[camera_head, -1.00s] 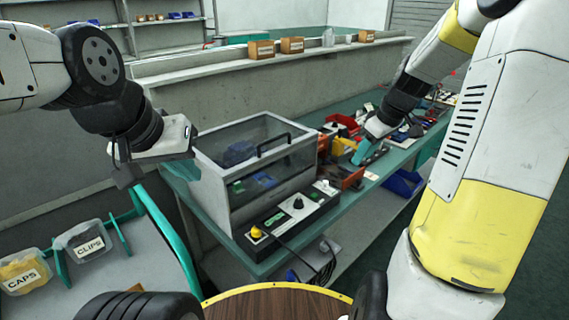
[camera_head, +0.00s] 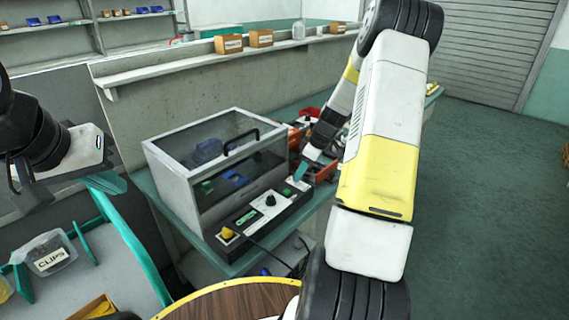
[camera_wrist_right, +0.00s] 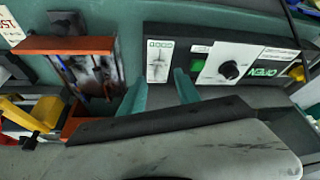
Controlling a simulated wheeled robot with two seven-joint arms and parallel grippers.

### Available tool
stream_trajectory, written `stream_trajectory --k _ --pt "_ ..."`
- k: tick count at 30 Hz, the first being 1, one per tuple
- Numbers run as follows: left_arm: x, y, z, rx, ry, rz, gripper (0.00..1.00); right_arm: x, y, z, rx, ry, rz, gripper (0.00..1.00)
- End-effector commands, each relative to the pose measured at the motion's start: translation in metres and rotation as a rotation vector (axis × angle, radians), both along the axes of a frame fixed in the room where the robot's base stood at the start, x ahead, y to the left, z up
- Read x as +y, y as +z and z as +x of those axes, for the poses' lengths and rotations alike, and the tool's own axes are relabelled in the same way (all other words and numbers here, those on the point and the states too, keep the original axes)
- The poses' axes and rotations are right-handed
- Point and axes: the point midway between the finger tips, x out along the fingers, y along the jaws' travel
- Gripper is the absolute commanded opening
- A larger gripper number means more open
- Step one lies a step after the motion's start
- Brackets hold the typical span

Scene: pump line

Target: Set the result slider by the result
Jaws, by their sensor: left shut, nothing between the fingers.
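The dark control box (camera_head: 262,222) stands in front of the clear-windowed enclosure on the bench. In the right wrist view its white slider panel (camera_wrist_right: 159,61) has a vertical slot with a small handle and marks at the top. Beside it are a black knob on a white plate (camera_wrist_right: 230,69) and a lit green display (camera_wrist_right: 262,70), seen upside down. My right gripper (camera_wrist_right: 160,88) is open and empty, its two teal fingers at either side of the panel's lower end. It also shows above the box's far end in the head view (camera_head: 300,172). My left gripper (camera_head: 98,172) is shut and empty, at the far left.
The enclosure (camera_head: 178,205) with a black handle stands behind the box. Beside the slider panel lies an orange tray (camera_wrist_right: 118,70). A yellow button (camera_head: 227,233) sits at the box's near end. A trolley with a clips bin (camera_head: 48,254) stands at left. Open floor lies at right.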

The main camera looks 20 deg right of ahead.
Motion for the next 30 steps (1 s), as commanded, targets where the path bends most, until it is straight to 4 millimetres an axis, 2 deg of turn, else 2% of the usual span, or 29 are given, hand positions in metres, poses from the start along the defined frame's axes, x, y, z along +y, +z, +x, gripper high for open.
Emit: stream_trajectory --k 4,12,18,30 --pt "0.0 0.0 0.0 0.0 0.0 0.0 0.0 0.0026 -0.0089 0.0024 -0.001 0.0 -0.001 0.39" --pt "0.0 0.0 0.0 0.0 0.0 0.0 0.0 0.0029 -0.0096 0.0028 -0.001 0.0 -0.001 0.37" --pt "0.0 0.0 0.0 0.0 0.0 0.0 0.0 0.0029 -0.0095 0.0027 -0.001 0.0 -0.001 0.0" --pt "0.0 0.0 0.0 0.0 0.0 0.0 0.0 0.0028 -0.0093 0.0028 -0.001 0.0 -0.001 0.0"
